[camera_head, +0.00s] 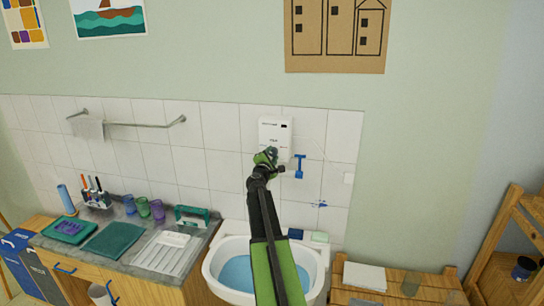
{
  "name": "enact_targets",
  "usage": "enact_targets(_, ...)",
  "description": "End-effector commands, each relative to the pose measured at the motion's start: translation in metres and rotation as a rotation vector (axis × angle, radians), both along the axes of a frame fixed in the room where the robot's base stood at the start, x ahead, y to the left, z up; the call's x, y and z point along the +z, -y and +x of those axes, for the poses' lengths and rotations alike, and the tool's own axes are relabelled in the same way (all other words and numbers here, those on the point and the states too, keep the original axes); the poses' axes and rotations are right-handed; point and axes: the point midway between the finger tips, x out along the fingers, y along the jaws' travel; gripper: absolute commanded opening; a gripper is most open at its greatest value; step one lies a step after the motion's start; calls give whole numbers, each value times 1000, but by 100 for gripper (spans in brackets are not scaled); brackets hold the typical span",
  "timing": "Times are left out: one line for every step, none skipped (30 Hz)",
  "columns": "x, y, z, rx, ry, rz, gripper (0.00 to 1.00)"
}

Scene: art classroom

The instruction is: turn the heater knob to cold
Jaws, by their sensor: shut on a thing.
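The heater (275,130) is a white box on the tiled wall above the sink, with a small dark display near its top. My gripper (268,156), green and black, reaches up over the sink to the heater's lower front. It is shut on the heater knob, which it hides almost wholly. I cannot tell which way the knob points, and the marks on the heater are too small to read.
A blue T-shaped tool (299,166) hangs just right of my gripper. The white sink (213,268) holds blue water below my arm. A counter (128,222) with cups and a drying rack (168,252) is at left. A wooden shelf (440,288) stands at right.

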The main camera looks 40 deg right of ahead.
Motion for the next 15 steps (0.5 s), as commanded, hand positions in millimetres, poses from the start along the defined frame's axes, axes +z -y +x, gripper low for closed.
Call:
enact_targets(-1, -1, 0, 0, -7, -3, 0)
enact_targets(-1, -1, 0, 0, -13, -6, 0)
enact_targets(-1, -1, 0, 0, -20, -11, 0)
enact_targets(-1, -1, 0, 0, -24, -13, 0)
enact_targets(-1, -1, 0, 0, -27, -15, 0)
enact_targets(-1, -1, 0, 0, -30, -17, 0)
enact_targets(-1, -1, 0, 0, -32, -18, 0)
enact_targets(-1, -1, 0, 0, -34, -19, 0)
enact_targets(-1, -1, 0, 0, -36, -20, 0)
enact_targets(-1, -1, 0, 0, -36, -21, 0)
enact_targets(-1, -1, 0, 0, -36, -21, 0)
enact_targets(-1, -1, 0, 0, -37, -22, 0)
enact_targets(-1, -1, 0, 0, -37, -22, 0)
enact_targets(-1, -1, 0, 0, -37, -22, 0)
enact_targets(-1, -1, 0, 0, -37, -22, 0)
